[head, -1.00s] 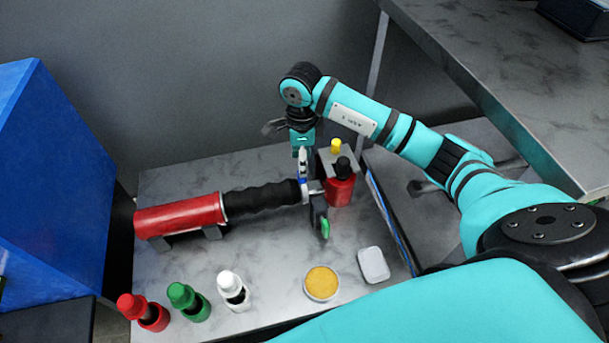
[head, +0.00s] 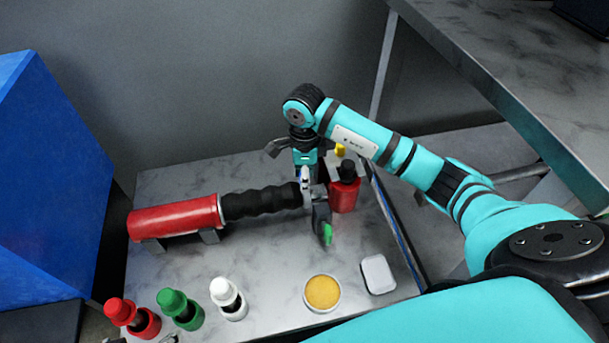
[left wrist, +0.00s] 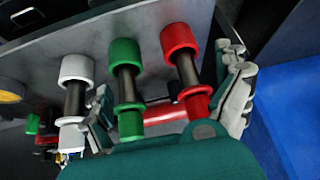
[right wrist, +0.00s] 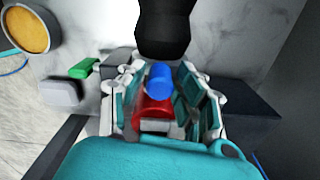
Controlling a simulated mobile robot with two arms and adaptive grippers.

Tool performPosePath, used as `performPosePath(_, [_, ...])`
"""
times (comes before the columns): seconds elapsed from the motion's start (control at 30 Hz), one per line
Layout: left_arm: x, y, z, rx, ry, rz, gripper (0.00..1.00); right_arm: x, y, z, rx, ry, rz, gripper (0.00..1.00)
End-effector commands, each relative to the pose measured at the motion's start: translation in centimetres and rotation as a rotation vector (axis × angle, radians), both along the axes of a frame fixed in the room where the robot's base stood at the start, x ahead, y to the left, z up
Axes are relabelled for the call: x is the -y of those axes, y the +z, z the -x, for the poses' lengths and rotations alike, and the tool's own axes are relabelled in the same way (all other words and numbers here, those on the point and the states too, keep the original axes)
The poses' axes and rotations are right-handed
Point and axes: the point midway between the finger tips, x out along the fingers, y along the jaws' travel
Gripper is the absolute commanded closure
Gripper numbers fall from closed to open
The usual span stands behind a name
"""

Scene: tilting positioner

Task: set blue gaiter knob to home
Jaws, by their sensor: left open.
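The blue knob (right wrist: 160,80) shows in the right wrist view as a short cylinder just past the end of the black ribbed gaiter (right wrist: 163,25). The gaiter (head: 262,203) joins the red cylinder (head: 178,217) in the head view; there I cannot make out the knob behind my gripper. My right gripper (right wrist: 168,98) has its fingers on either side of the knob, with apparent gaps. It also shows in the head view (head: 308,188).
A green-tipped lever (head: 327,234) is close to my right gripper. A red pot with a black cap (head: 344,192) is beside it. A blue box (head: 45,190) is left.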

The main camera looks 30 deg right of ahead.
Motion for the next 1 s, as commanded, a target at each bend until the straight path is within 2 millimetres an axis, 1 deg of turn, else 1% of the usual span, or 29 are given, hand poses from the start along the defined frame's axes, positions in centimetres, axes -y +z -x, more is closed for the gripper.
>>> performPosePath(0.03, [0.0, 0.0, 0.0, 0.0, 0.0, 0.0, 0.0, 0.0, 0.0, 0.0, 0.0, 0.0, 0.0, 0.75])
performPosePath(0.23, [0.0, 0.0, 0.0, 0.0, 0.0, 0.0, 0.0, 0.0, 0.0, 0.0, 0.0, 0.0, 0.0, 1.0])
performPosePath(0.53, [0.0, 0.0, 0.0, 0.0, 0.0, 0.0, 0.0, 0.1, 0.0, 0.0, 0.001, -0.001, 0.0, 1.0])
performPosePath(0.57, [0.0, 0.0, 0.0, -0.001, 0.0, 0.0, 0.0, 0.3, 0.0, 0.0, 0.001, -0.001, 0.002, 1.0])
performPosePath(0.7, [-0.1, 0.0, 0.2, -0.014, 0.0, -0.003, 0.0, 2.4, 0.1, 0.5, 0.002, -0.004, 0.005, 1.0])
performPosePath(0.77, [-0.1, -0.1, 0.4, -0.021, 0.001, -0.005, 0.0, 3.0, 0.1, 0.7, 0.001, -0.004, 0.004, 1.0])
performPosePath(1.0, [-0.2, -0.2, 0.6, -0.035, 0.003, -0.008, 0.0, 3.4, 0.1, 0.8, 0.0, -0.004, 0.004, 1.0])
